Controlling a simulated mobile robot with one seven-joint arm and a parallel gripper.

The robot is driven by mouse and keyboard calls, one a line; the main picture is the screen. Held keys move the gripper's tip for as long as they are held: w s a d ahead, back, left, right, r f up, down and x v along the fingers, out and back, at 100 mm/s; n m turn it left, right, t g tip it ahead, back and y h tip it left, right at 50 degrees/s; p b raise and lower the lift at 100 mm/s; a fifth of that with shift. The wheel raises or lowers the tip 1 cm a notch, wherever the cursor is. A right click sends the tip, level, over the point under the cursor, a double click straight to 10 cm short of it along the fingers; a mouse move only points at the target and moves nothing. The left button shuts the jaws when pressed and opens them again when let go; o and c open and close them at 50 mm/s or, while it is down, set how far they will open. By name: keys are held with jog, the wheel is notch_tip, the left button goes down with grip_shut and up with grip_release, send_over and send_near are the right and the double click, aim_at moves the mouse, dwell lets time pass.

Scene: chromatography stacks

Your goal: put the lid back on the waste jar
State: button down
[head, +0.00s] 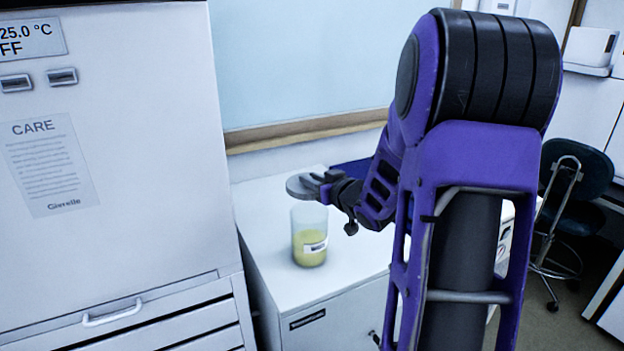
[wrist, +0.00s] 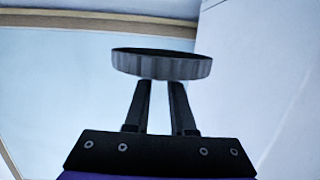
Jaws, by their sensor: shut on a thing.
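The waste jar (head: 309,243) is a clear, upright cylinder with yellow-green liquid and a white label. It stands on the white cabinet top in the head view. The grey round lid (head: 301,187) is held level by my gripper (head: 327,184), just above the jar's mouth. From this angle I cannot tell whether the lid touches the jar's rim. In the wrist view the lid (wrist: 161,65) sits across the tips of my gripper (wrist: 160,84), with its ridged side showing. The jar is not visible in the wrist view.
The white cabinet top (head: 268,215) is clear around the jar. A tall white appliance (head: 150,130) with a temperature display stands close on the left. A wall with a wooden rail (head: 300,128) is behind. A dark chair (head: 575,185) is at the right.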

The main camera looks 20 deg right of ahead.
jog(key=shift+s+f, duration=0.1)
jog(key=shift+f, duration=0.7)
jog(key=shift+f+b, duration=1.6)
jog(key=shift+f, duration=0.7)
jog(key=shift+f+b, duration=0.2)
jog(key=shift+b, duration=0.15)
jog(key=shift+c, duration=1)
grip_release()
jog(key=shift+r, duration=0.15)
